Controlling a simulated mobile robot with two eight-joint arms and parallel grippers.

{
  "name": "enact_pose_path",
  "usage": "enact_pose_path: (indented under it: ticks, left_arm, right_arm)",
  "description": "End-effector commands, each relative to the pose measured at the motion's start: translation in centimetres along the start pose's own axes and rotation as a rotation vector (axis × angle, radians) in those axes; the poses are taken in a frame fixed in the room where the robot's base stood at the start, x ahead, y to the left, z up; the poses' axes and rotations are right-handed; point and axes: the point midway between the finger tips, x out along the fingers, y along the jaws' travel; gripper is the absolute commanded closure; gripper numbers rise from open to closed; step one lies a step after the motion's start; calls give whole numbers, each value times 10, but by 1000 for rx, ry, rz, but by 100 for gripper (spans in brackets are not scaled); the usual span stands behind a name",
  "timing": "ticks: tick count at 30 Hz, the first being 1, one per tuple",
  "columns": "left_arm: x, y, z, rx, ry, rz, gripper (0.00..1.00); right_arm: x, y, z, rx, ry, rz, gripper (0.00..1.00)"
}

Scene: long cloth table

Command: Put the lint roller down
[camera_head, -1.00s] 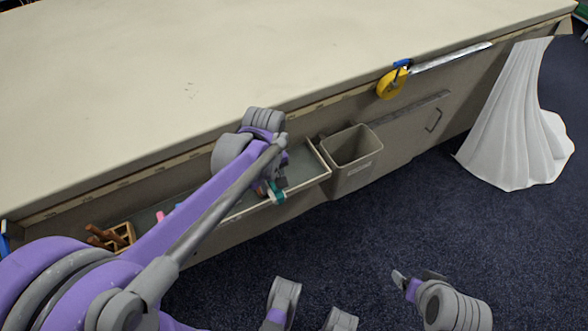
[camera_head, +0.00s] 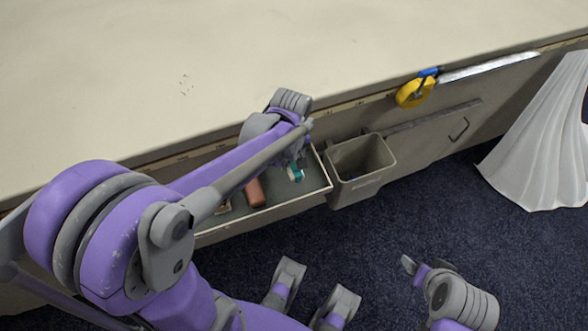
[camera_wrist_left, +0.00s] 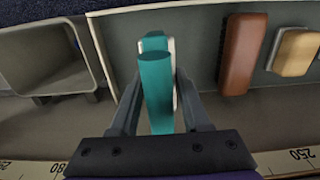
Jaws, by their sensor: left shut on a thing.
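The lint roller has a teal handle and a pale roll; it shows in the left wrist view (camera_wrist_left: 156,92) and small in the head view (camera_head: 295,172). My left gripper (camera_wrist_left: 160,102) is shut on it, with a finger on each side of the handle. The roller is over the right part of the shallow grey tray (camera_head: 318,182) along the table's front; I cannot tell whether it touches the tray floor. The arm hides part of the tray. My right gripper (camera_head: 416,268) is low at the right, over the carpet, away from the tray; its jaw opening is unclear.
A grey bin (camera_head: 362,168) hangs just right of the tray. A yellow tape (camera_head: 415,93) hangs at the table edge. The cloth tabletop (camera_head: 330,50) is mostly clear.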

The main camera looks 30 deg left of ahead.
Motion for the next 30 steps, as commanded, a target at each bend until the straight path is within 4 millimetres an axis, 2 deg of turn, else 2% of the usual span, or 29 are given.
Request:
enact_pose_path:
  ticks: [1,8,14,26,27,30]
  left_arm:
    - [10,0,0,0,0,0,100]
    - [28,0,0,0,0,0,100]
    - [55,0,0,0,0,0,100]
    - [60,0,0,0,0,0,100]
    - [59,0,0,0,0,0,46]
    - [59,0,0,0,0,0,28]
  right_arm:
    - [3,0,2,0,-1,0,16]
    - [7,0,3,0,-3,0,16]
    - [15,0,6,0,-5,0,16]
    - [18,0,8,0,-6,0,16]
    - [17,0,8,0,-6,0,16]
    - [17,0,7,0,-6,0,16]
